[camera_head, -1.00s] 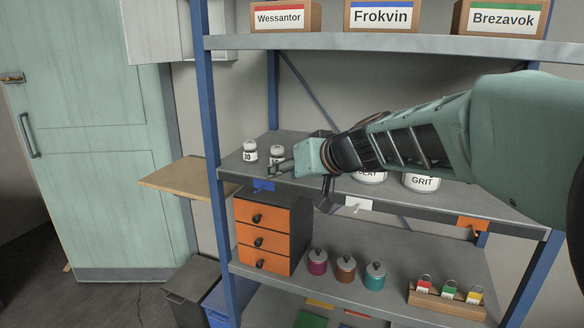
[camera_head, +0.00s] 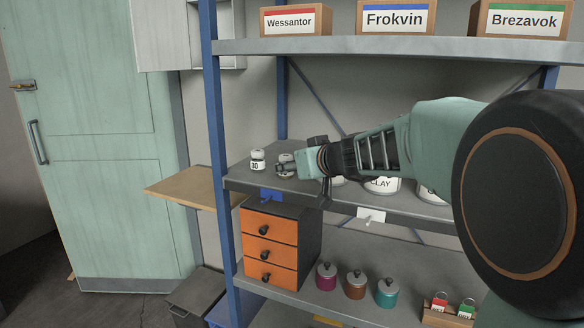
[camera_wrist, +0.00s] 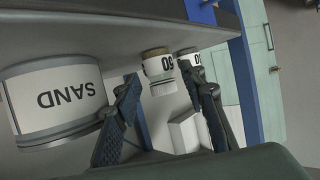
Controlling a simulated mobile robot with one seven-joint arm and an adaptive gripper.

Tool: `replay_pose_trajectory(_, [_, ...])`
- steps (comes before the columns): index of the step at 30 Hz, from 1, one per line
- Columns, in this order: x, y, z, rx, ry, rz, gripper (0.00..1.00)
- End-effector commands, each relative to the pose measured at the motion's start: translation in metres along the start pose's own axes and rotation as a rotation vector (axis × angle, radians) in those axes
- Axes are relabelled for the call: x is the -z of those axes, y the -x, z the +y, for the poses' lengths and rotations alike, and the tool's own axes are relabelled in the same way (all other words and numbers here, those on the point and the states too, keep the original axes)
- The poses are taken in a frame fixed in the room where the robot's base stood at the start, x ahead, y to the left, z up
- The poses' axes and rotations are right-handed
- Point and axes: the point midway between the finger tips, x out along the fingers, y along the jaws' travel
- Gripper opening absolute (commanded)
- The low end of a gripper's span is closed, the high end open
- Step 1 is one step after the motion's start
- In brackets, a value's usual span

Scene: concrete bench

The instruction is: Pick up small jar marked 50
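Two small white jars with dark print stand at the left of the middle shelf (camera_head: 240,178). The left jar (camera_head: 258,161) stands clear in the head view, its number ending in 0. The right jar (camera_head: 284,158) is partly hidden behind my gripper (camera_head: 284,168). In the wrist view, which is upside down, a nearer small jar (camera_wrist: 157,66) has a number that looks like 50, though I cannot be sure. The other small jar (camera_wrist: 190,54) is beyond it.
A large SAND jar (camera_wrist: 55,98) is close beside one finger in the wrist view. A CLAY jar (camera_head: 382,186) stands to the right, partly behind my arm. A blue shelf post (camera_head: 217,130) is at the left. The orange drawer box (camera_head: 270,254) is below.

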Motion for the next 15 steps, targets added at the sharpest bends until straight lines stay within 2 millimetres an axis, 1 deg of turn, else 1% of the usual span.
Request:
replay_pose_trajectory(3, [-0.002,-0.018,0.0,0.002,0.001,-0.003,0.38])
replay_pose_trajectory(7, [-0.002,-0.033,0.0,0.002,0.0,-0.002,0.38])
replay_pose_trajectory(11, [-0.002,-0.041,0.001,0.0,0.001,-0.001,0.38])
replay_pose_trajectory(15, [-0.002,-0.042,0.001,0.0,0.001,0.0,0.38])
